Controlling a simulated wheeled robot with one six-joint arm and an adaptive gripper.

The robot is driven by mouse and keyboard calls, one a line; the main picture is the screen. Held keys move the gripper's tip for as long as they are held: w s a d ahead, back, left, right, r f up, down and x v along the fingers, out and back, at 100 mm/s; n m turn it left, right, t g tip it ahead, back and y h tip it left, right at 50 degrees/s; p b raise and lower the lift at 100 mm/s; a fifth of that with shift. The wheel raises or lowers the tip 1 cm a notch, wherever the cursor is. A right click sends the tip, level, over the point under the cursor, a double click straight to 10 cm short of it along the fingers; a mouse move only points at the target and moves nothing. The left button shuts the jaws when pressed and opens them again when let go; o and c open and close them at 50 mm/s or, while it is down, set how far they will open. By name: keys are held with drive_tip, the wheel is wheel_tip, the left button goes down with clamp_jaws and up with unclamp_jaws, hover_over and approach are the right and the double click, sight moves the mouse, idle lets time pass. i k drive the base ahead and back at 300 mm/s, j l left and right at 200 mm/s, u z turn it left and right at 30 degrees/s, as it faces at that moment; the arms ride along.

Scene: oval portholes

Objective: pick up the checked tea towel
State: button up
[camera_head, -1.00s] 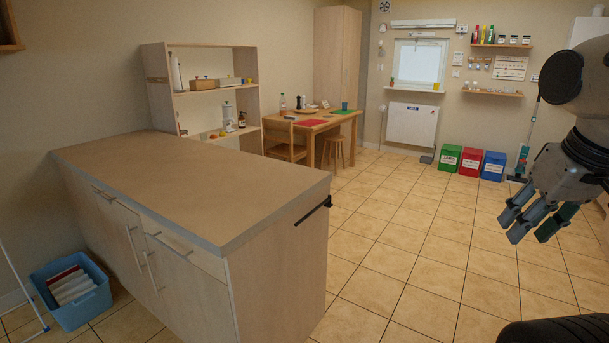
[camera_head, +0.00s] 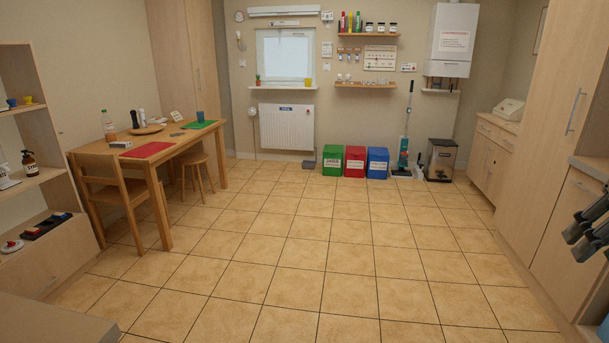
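I see no checked tea towel that I can make out in this view. My gripper (camera_head: 583,232) is at the right edge, partly cut off by the frame. Its dark fingers look spread apart, with nothing visible between them. It hangs in front of the cabinets on the right, far from the table.
A wooden table (camera_head: 178,148) with a red mat (camera_head: 147,150) and green mat (camera_head: 199,124) stands at left, a chair (camera_head: 110,187) and stool (camera_head: 196,172) beside it. Green (camera_head: 333,160), red (camera_head: 355,161) and blue (camera_head: 377,162) bins line the back wall. The middle floor is clear.

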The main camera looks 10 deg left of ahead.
sight(114, 145)
drive_tip(key=i+u, duration=0.1)
drive_tip(key=i, duration=0.55)
drive_tip(key=i+l+u, duration=0.1)
drive_tip(key=i, duration=0.55)
drive_tip(key=i+l+u, duration=0.1)
drive_tip(key=i, duration=0.55)
drive_tip(key=i+j+u, duration=0.1)
drive_tip(key=i+u, duration=0.55)
drive_tip(key=u, duration=0.15)
drive_tip(key=i+u, duration=0.35)
drive_tip(key=i+l+u, duration=0.2)
drive_tip(key=u, duration=0.2)
drive_tip(key=i+j+u, duration=0.15)
drive_tip(key=i+u, duration=0.3)
drive_tip(key=i, duration=0.2)
drive_tip(key=i+l+u, duration=0.1)
drive_tip(key=i+u, duration=0.4)
drive_tip(key=i+z, duration=0.25)
drive_tip(key=i, duration=0.3)
drive_tip(key=i+j+z, duration=0.25)
drive_tip(key=i, duration=0.3)
drive_tip(key=i+j+z, duration=0.25)
drive_tip(key=i, duration=0.3)
drive_tip(key=i+j+z, duration=0.55)
drive_tip(key=i, duration=0.25)
